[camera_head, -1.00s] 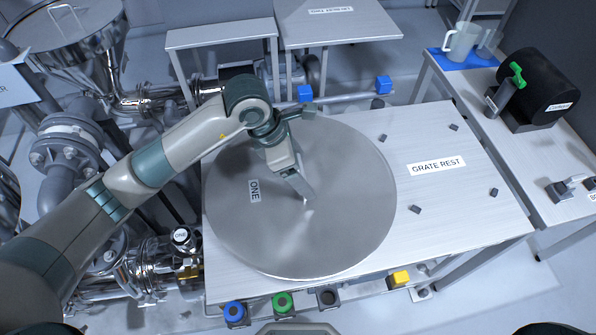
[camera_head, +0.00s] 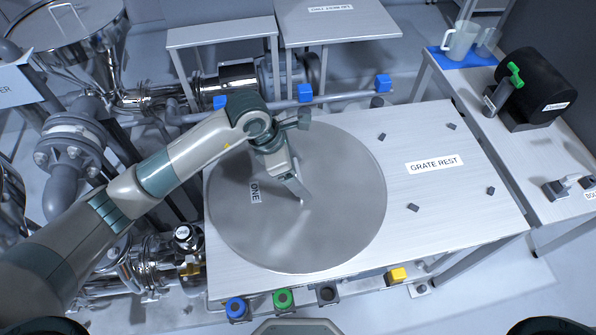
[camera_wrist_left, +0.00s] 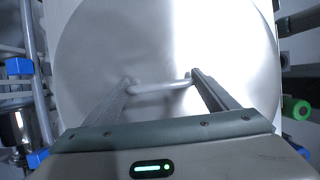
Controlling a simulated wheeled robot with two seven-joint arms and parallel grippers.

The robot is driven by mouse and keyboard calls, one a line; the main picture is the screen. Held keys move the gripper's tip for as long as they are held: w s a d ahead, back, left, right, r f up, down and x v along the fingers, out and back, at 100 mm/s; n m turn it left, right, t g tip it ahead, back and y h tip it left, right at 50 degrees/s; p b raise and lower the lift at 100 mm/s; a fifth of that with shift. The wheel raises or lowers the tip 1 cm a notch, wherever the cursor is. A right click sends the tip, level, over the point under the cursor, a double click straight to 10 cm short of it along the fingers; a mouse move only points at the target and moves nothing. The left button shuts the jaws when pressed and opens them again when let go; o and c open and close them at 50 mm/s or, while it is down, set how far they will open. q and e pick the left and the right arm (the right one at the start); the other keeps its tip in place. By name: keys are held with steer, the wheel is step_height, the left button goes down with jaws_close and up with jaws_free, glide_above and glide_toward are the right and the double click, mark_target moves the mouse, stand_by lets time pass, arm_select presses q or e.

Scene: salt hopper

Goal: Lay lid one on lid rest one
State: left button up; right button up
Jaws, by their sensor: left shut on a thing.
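Lid one (camera_head: 335,215) is a large round grey metal disc marked ONE. It lies level over the left part of a metal table (camera_head: 460,215) and covers that part. I cannot tell whether the lid touches the tabletop. My left gripper (camera_head: 300,200) points down at the lid's middle. In the left wrist view, my left gripper (camera_wrist_left: 160,82) is shut on the lid's bar handle (camera_wrist_left: 158,86), and the lid (camera_wrist_left: 95,45) fills most of the picture. I see no readable lid rest one label; the lid may hide it. My right gripper is not in view.
The table's right part is labelled GRATE REST (camera_head: 434,164) and is bare except for small dark pegs. Two smaller tables stand behind. A steel hopper (camera_head: 65,35) and pipes are at left. Coloured buttons (camera_head: 283,299) line the front edge. A side bench (camera_head: 560,150) holds a black drum.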

arm_select(q)
steer(key=shift+f, duration=0.4)
steer(key=o, duration=2.1)
steer(key=shift+f, duration=0.1)
steer(key=shift+c, duration=0.2)
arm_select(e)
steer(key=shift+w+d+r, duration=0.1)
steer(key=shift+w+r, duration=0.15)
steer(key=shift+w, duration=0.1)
arm_select(q)
steer(key=shift+a+r, duration=0.25)
steer(key=shift+r, duration=0.3)
steer(key=b+v, duration=0.2)
steer(key=v, duration=0.8)
steer(key=shift+s+r+b, duration=0.15)
steer(key=shift+r+b, duration=0.2)
steer(key=shift+r, duration=0.05)
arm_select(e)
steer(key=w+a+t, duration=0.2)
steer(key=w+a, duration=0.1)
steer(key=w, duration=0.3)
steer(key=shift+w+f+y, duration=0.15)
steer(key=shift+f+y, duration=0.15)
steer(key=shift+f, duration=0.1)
